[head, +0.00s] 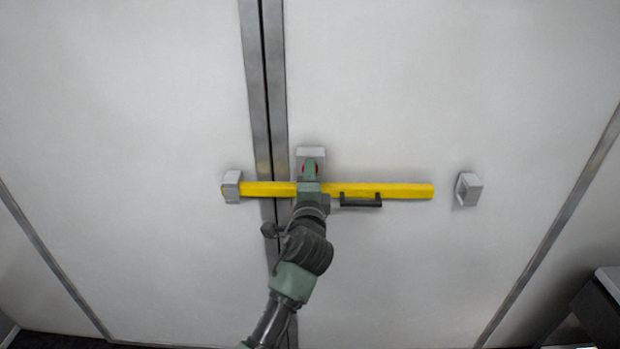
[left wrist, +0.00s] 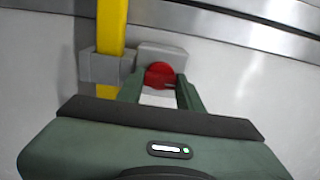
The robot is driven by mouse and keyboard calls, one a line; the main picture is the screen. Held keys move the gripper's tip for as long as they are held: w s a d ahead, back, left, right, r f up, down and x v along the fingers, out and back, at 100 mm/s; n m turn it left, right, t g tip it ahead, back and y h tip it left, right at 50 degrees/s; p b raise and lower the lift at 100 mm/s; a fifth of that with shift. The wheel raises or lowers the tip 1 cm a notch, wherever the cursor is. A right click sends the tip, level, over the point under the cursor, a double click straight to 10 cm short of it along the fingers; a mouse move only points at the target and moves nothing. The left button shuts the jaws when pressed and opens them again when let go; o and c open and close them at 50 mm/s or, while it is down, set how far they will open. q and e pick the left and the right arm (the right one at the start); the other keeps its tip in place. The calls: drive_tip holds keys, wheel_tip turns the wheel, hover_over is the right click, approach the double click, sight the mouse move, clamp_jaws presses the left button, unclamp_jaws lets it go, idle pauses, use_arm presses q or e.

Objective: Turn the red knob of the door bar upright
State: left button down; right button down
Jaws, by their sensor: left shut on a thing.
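The red knob (left wrist: 160,75) sits on a grey block on the door, just beside the yellow door bar (head: 400,190). My left gripper (head: 310,168) is in front of the knob, with its fingers shut on it. In the left wrist view the left gripper's fingers (left wrist: 162,92) lie on both sides of the knob. The knob's exact angle is hard to tell. The yellow bar lies level across the door seam. My right gripper is not in view.
A grey bracket (head: 232,187) holds the bar's left end. Another grey bracket (head: 468,190) stands clear of the bar's right end. A black handle (head: 360,201) hangs under the bar. A dark piece of furniture (head: 598,310) stands at the lower right.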

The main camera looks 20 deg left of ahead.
use_arm(q)
drive_tip(key=shift+f, duration=0.15)
drive_tip(key=c, duration=0.9)
unclamp_jaws()
drive_tip(key=b+v, duration=0.1)
drive_tip(key=v, duration=0.6)
drive_tip(key=shift+s+d+b, duration=0.15)
drive_tip(key=shift+s+b, duration=0.15)
drive_tip(key=shift+s, duration=0.1)
